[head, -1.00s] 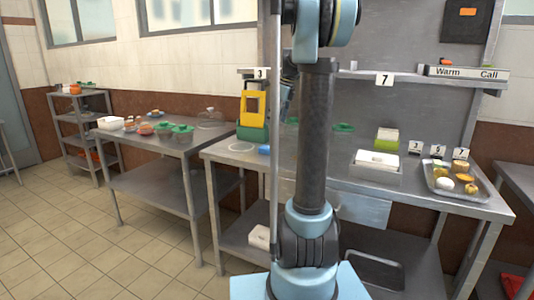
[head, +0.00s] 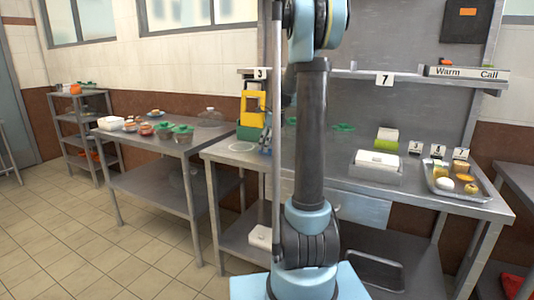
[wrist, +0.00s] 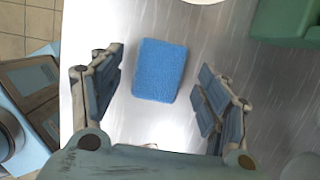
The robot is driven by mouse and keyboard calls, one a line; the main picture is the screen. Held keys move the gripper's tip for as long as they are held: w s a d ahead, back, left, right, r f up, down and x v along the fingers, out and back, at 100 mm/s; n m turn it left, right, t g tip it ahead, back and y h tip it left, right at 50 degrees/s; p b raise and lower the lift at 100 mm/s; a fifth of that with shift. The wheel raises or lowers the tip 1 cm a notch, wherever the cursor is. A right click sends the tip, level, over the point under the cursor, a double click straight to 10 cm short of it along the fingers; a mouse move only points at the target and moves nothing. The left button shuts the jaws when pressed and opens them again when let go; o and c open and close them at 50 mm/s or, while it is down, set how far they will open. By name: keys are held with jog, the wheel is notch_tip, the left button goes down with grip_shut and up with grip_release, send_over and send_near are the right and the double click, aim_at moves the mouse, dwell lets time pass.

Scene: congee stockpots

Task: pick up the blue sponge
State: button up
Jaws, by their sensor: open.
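The blue sponge (wrist: 160,70) lies flat on the steel worktop in the wrist view. It sits between the two spread fingers of my gripper (wrist: 161,66), with a gap on each side. My gripper is open and holds nothing. In the head view my gripper (head: 266,140) is at the left part of the worktop, partly hidden behind my arm. The sponge is hard to make out there.
A green-based yellow stand (head: 252,110) is just behind the gripper, and its green base (wrist: 285,22) shows in the wrist view. A white ring (head: 241,146) lies left of the gripper. A white box (head: 378,160) and a food tray (head: 470,193) stand further right.

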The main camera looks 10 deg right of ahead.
jog(key=shift+a+f, duration=0.1)
jog(key=shift+f, duration=0.3)
jog(key=c, duration=1.1)
jog(key=shift+o, duration=0.2)
jog(key=shift+r, duration=0.1)
notch_tip(320, 180, up, 10)
